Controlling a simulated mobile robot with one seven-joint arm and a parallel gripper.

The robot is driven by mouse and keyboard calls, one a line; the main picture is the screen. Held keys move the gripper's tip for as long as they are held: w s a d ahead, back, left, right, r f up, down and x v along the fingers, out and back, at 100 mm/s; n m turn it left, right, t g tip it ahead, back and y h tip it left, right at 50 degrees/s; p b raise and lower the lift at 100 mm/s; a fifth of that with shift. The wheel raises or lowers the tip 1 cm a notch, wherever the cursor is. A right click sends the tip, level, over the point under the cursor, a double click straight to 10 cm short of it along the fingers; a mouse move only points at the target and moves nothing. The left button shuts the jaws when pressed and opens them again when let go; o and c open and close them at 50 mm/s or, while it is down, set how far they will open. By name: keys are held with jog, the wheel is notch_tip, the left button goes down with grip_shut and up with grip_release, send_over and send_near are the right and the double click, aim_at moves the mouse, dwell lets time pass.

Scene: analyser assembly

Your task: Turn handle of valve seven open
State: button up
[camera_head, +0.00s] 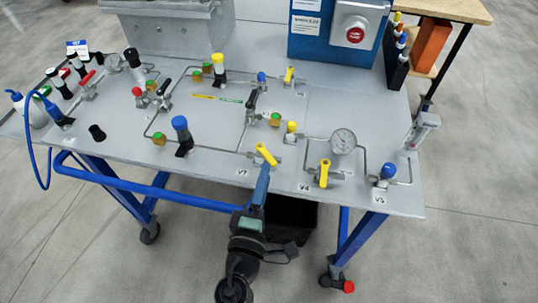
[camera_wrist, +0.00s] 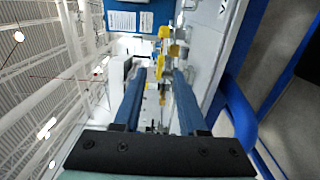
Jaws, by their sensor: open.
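The yellow handle of valve seven (camera_head: 266,155) stands at the front edge of the grey panel table, beside the V7 label (camera_head: 242,172). It slants up to the left in the head view. My gripper (camera_head: 263,170) is just in front of it, its blue fingers pointing at the handle. In the wrist view my gripper (camera_wrist: 158,75) has its two blue fingers apart, with a clear gap. Yellow parts (camera_wrist: 160,66) show between and beyond the fingertips; I cannot tell which is valve seven's handle. Whether a finger touches it cannot be told.
Another yellow handle, at V4 (camera_head: 324,173), stands upright to the right, near a round gauge (camera_head: 343,141). A blue-topped knob (camera_head: 180,128) stands to the left. Thin metal pipes cross the panel. A blue table frame bar (camera_head: 170,193) runs below the front edge.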

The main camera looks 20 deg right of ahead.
aim_at(269, 158)
jog(key=x, duration=0.6)
grip_shut()
